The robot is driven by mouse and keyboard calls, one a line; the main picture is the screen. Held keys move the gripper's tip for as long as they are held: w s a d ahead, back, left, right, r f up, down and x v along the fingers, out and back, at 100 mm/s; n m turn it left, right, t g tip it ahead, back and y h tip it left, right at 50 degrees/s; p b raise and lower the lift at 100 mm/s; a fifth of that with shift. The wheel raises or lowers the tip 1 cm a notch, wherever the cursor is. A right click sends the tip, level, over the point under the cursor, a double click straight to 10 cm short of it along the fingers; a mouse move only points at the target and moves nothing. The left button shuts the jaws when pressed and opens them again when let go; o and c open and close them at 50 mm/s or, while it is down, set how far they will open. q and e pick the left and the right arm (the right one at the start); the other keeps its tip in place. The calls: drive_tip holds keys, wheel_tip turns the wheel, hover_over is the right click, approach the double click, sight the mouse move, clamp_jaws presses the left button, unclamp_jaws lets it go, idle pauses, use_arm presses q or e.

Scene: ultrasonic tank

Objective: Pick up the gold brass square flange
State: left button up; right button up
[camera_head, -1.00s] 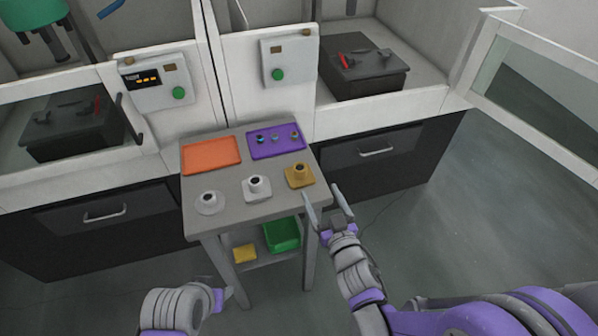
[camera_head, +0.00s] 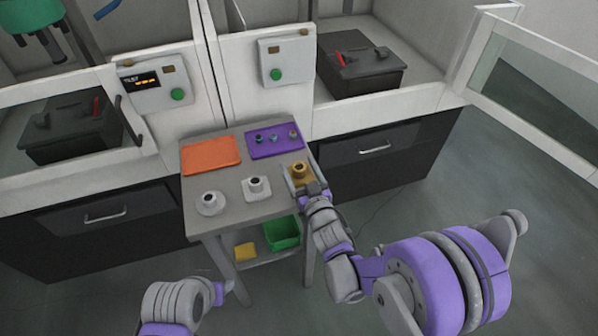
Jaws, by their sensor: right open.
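The gold brass square flange (camera_head: 299,171) sits on the grey table (camera_head: 226,220) near its right edge, with its round neck upright. My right gripper (camera_head: 301,177) is open at the flange, with one finger on its left side and one on its right. The gripper's near part hides the front of the flange; I cannot tell whether the fingers touch it. My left gripper (camera_head: 228,288) is low at the bottom, in front of the table, partly seen, and its jaws are not clear.
A silver square flange (camera_head: 256,188) and a round silver flange (camera_head: 211,203) stand left of the gold one. Behind are an orange tray (camera_head: 211,155) and a purple tray (camera_head: 262,150) with small parts. A green bin (camera_head: 282,233) and yellow item (camera_head: 245,249) are on the lower shelf.

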drive_tip(key=shift+w+a, duration=0.1)
drive_tip(key=shift+w, duration=0.15)
clamp_jaws()
idle(1.3)
